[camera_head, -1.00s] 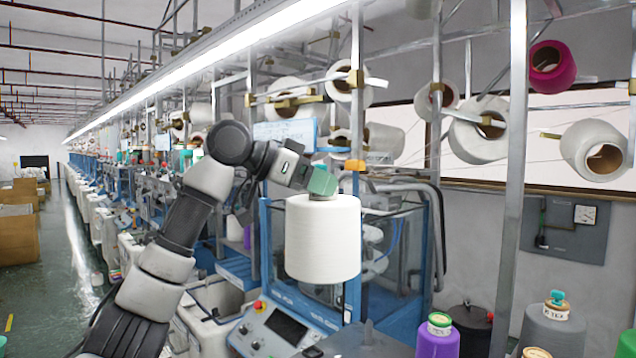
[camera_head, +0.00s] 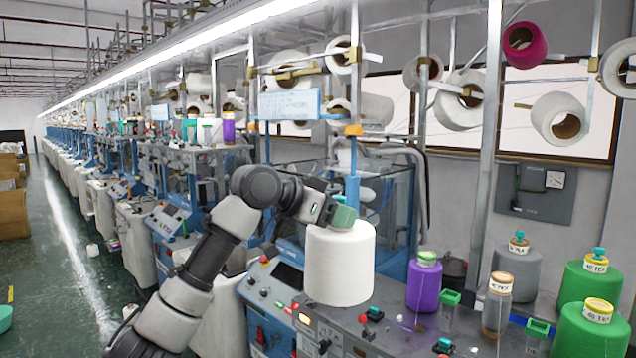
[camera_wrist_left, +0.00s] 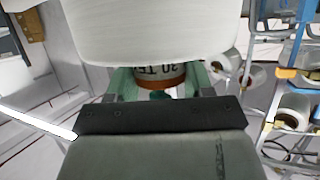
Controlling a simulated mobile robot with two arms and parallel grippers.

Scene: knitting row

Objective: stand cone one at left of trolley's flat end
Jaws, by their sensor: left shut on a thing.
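A large white yarn cone (camera_head: 340,262) hangs upright from my left gripper (camera_head: 342,216). The gripper is shut on the cone's narrow upper end. In the left wrist view the white cone (camera_wrist_left: 150,30) fills the top, and its brown lettered tube end (camera_wrist_left: 160,75) sits between the green fingers (camera_wrist_left: 160,84). The cone is in front of a grey surface (camera_head: 395,335) with small switches; I cannot tell whether its base touches anything. I cannot make out the trolley's flat end for certain. My right gripper is not in view.
Knitting machines (camera_head: 170,215) line the left. A metal post (camera_head: 487,150) rises behind.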

